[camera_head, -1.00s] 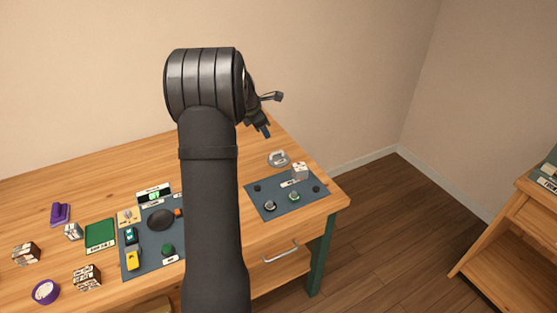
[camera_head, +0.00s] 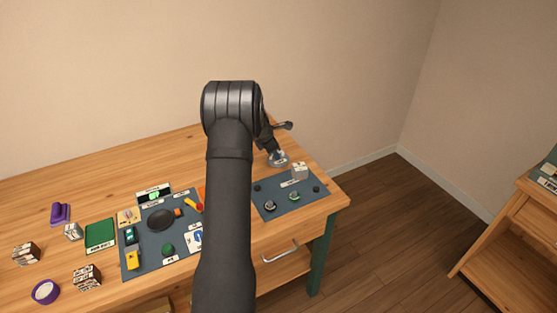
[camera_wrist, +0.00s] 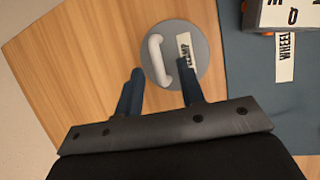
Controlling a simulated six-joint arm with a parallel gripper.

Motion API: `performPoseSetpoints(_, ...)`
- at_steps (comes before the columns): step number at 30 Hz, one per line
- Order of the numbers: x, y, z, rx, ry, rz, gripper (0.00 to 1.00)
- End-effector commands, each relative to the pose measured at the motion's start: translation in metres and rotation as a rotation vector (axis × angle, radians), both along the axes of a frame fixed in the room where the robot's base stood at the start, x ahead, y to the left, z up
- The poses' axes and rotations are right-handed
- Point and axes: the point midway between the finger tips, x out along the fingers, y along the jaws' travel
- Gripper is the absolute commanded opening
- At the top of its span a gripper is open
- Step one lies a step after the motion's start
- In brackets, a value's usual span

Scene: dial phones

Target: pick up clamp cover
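The clamp cover (camera_wrist: 208,62) is a round grey disc with a white arched handle (camera_wrist: 157,60) and a label reading "CLAMP". It lies on the wooden table, and in the head view the cover (camera_head: 279,160) is at the table's far right, behind the right mat. My gripper (camera_wrist: 160,82) is open and empty in the wrist view. Its two blue fingers point at the near part of the cover, one on each side of the handle's near end. In the head view my gripper (camera_head: 272,152) is just above the cover, and its fingertips are partly hidden.
A blue-grey mat (camera_wrist: 248,90) lies right of the cover, with a white block (camera_wrist: 283,14) and a "WHEEL" label (camera_wrist: 285,55). In the head view, a larger mat (camera_head: 146,268) with several parts lies to the left. Bare table surrounds the cover's left side.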

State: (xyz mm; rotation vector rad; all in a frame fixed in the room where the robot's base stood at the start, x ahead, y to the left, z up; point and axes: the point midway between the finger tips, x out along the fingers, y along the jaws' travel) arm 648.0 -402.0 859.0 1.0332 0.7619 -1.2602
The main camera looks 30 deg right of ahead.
Motion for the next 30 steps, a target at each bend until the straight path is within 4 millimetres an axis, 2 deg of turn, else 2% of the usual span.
performPoseSetpoints(9, 0.001, -0.003, -0.006, -0.001, -0.002, 0.001, 0.36)
performPoseSetpoints(11, 0.001, -0.003, -0.006, -0.001, -0.002, 0.001, 0.26)
performPoseSetpoints(15, 0.001, -0.003, -0.006, -0.001, -0.002, 0.001, 0.00)
performPoseSetpoints(25, 0.002, -0.003, -0.005, -0.001, -0.002, 0.001, 0.00)
performPoseSetpoints(30, 0.002, -0.003, 0.005, -0.002, -0.003, 0.001, 0.00)
